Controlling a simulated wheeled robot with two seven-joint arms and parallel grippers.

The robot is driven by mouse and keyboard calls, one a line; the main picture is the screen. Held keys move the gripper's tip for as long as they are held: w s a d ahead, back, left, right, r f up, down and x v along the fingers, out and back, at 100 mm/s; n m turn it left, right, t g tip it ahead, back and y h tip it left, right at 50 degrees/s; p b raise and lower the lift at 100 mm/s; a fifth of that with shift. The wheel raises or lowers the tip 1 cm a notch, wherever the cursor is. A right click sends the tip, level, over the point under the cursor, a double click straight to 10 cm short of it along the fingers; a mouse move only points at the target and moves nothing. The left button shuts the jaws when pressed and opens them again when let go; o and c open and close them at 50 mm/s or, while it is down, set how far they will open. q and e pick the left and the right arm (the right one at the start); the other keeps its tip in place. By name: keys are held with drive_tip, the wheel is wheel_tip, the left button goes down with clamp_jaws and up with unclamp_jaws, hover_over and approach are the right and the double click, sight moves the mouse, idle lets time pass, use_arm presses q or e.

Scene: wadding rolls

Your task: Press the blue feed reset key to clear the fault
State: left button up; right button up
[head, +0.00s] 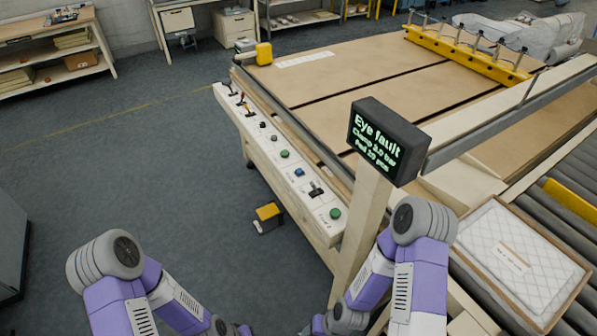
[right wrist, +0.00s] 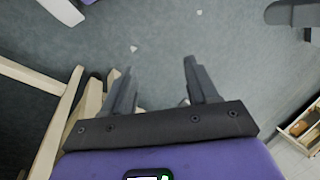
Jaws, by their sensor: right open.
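The blue key (head: 299,172) is a small round button on the white sloped control panel (head: 268,146) along the table's near-left side. It sits between a green button (head: 284,154) and a black switch (head: 315,189). A dark display (head: 388,140) on a post reads "Eye fault" in green, with smaller lines about clamp and pad below. My right gripper (right wrist: 158,76) is open and empty in the right wrist view, pointing over bare floor. Both arms are low at the bottom of the head view, apart from the panel. My left gripper is outside the head view.
Another green button (head: 335,213) is at the panel's near end, and levers (head: 240,101) are at its far end. The display post (head: 361,228) stands close to my right arm. A quilted pad (head: 515,262) lies on the right. A yellow-topped pedal (head: 268,212) is on the floor.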

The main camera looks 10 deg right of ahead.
clamp_jaws()
idle(0.3)
idle(1.5)
